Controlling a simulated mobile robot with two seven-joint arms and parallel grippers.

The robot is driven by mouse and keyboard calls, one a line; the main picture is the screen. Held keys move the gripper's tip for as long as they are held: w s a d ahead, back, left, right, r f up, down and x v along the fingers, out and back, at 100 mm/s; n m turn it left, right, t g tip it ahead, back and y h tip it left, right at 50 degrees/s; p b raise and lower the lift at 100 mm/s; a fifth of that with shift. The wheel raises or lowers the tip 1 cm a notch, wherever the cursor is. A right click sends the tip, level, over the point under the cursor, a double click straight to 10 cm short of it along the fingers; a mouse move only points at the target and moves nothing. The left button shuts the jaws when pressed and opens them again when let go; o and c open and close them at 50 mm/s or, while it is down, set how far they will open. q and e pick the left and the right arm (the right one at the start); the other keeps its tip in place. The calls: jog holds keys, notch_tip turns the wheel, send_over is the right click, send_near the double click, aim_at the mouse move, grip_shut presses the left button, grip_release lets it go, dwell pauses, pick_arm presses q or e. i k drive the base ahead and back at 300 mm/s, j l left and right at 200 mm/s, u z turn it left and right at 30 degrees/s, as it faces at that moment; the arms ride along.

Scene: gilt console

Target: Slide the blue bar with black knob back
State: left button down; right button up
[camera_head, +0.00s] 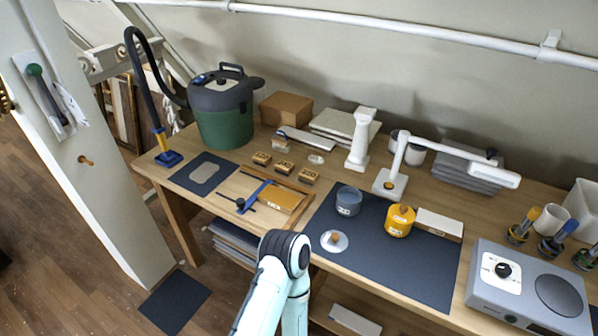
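The blue bar (257,193) lies slantwise on a low wooden-framed board (302,212) near the table's front edge, left of the middle. A small black knob (240,202) sits near the bar's front-left end, with a thin dark rod beside it. An orange-brown block (279,198) lies just right of the bar. One of my arms shows at the bottom middle, bent at a black joint in front of the table. Neither gripper is in view, and nothing of mine appears to touch the bar.
A dark mat (385,243) right of the board holds a blue-grey pot (349,200), a white lid (334,241) and a yellow pot (399,221). Several small wooden blocks (285,168) stand behind the board. A green vacuum (223,112) stands at the back left.

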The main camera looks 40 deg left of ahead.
aim_at(243, 206)
jog(key=u, duration=1.9)
